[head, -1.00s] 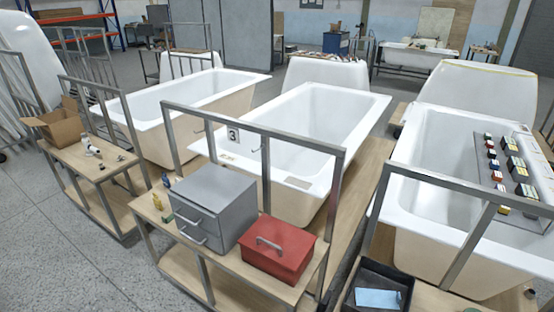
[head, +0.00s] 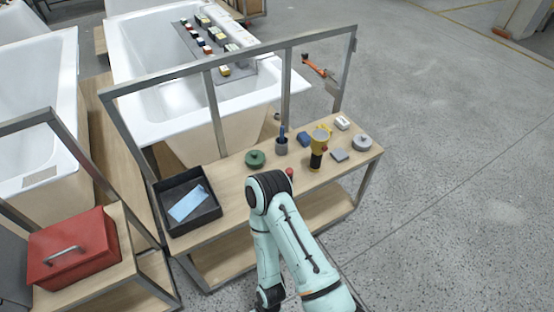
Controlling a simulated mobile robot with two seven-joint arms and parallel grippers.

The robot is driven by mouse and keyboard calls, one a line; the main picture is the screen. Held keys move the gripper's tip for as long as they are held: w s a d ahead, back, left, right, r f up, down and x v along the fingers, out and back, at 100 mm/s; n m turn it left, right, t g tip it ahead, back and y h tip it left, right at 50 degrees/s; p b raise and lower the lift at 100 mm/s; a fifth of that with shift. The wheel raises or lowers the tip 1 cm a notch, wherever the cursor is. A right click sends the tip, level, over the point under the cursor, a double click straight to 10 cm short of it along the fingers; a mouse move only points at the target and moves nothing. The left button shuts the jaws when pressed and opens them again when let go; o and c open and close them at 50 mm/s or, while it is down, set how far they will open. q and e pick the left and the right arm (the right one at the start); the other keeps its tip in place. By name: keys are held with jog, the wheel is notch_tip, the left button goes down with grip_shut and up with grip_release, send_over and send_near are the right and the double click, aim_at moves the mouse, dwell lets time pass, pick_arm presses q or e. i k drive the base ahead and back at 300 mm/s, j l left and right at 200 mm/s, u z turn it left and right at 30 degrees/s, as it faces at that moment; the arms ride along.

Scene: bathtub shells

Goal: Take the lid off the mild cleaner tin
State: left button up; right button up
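Two round, low tins stand on the wooden bench at the right in the head view. One is a dark green tin (head: 255,159) with a small knob-like top, near the bench's middle. The other is a grey tin (head: 362,143) with a raised centre, at the bench's right end. Both look closed. No label is readable, so I cannot tell which is the mild cleaner tin. My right arm rises in front of the bench and bends back down. Its gripper is out of view past the lower edge. My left gripper is not in view.
The bench also holds a black tray (head: 186,213) with a light-blue sheet, a dark cup (head: 281,146), a yellow-and-black tool (head: 317,155), a grey block (head: 340,155) and a white box (head: 343,122). A metal frame (head: 211,112) stands along its back edge. A red box (head: 75,258) is at left.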

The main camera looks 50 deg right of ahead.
aim_at(254, 157)
jog(key=z, duration=1.55)
jog(key=i+l, duration=0.1)
jog(key=l, duration=0.25)
jog(key=i+l+z, duration=0.1)
jog(key=l, duration=0.3)
